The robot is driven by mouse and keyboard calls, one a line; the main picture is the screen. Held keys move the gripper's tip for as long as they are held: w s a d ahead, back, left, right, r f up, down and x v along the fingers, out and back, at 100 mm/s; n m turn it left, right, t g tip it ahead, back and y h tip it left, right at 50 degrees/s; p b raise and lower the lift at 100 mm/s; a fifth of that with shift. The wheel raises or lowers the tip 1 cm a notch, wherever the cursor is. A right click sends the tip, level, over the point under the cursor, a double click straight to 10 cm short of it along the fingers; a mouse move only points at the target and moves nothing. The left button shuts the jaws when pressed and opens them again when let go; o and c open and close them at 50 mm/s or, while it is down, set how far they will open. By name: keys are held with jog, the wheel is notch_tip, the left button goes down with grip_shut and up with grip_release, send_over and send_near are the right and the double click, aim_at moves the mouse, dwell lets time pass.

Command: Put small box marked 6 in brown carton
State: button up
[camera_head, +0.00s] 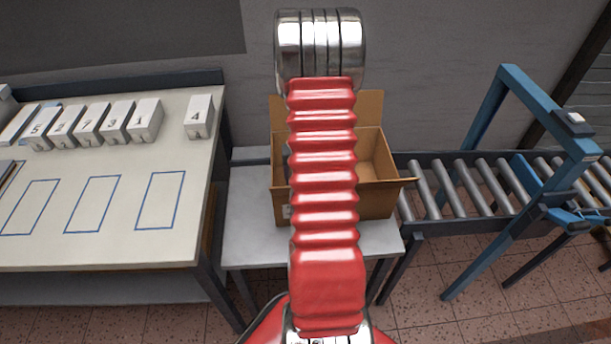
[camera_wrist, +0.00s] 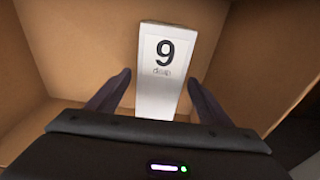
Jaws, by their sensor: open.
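The brown carton (camera_head: 378,200) stands open on a grey table, partly hidden behind my red arm. In the wrist view, the carton's brown walls (camera_wrist: 80,45) surround a small white box (camera_wrist: 155,95). Its dark digit reads as 9 in this view, with small blurred print below it; it could be a 6 seen upside down. My gripper (camera_wrist: 158,90) is open, its two dark fingers on either side of the box's near end with gaps visible. I cannot tell whether the box touches the carton floor. My gripper is hidden in the head view.
A pale table (camera_head: 120,235) at left has blue outlined rectangles and a row of white numbered boxes (camera_head: 90,122). The box marked 4 (camera_head: 198,117) stands apart. A roller conveyor (camera_head: 450,190) with a blue frame (camera_head: 545,105) lies to the right.

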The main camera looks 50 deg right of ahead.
notch_tip(320, 180, up, 12)
jog(key=a, duration=0.1)
jog(key=shift+s, duration=0.45)
dwell(0.4)
jog(key=shift+a, duration=0.1)
jog(key=w+a+r+n+t, duration=0.1)
jog(key=w+a+r+n, duration=0.1)
jog(key=a+r, duration=0.65)
jog(key=w+a+r+n+t, duration=0.15)
jog(key=a+r, duration=0.35)
jog(key=a, duration=0.6)
jog(key=s+a+r+n, duration=0.2)
jog(key=s+a, duration=0.1)
jog(key=a, duration=0.4)
jog(key=s+a+r+n+t, duration=0.1)
jog(key=s+a+r+n, duration=0.1)
jog(key=a, duration=0.4)
jog(key=s+a+r+n+t+y, duration=0.1)
jog(key=s+a+r+n, duration=0.1)
jog(key=s+a, duration=0.2)
jog(key=a, duration=0.3)
jog(key=shift+s+a, duration=0.35)
jog(key=shift+s, duration=0.05)
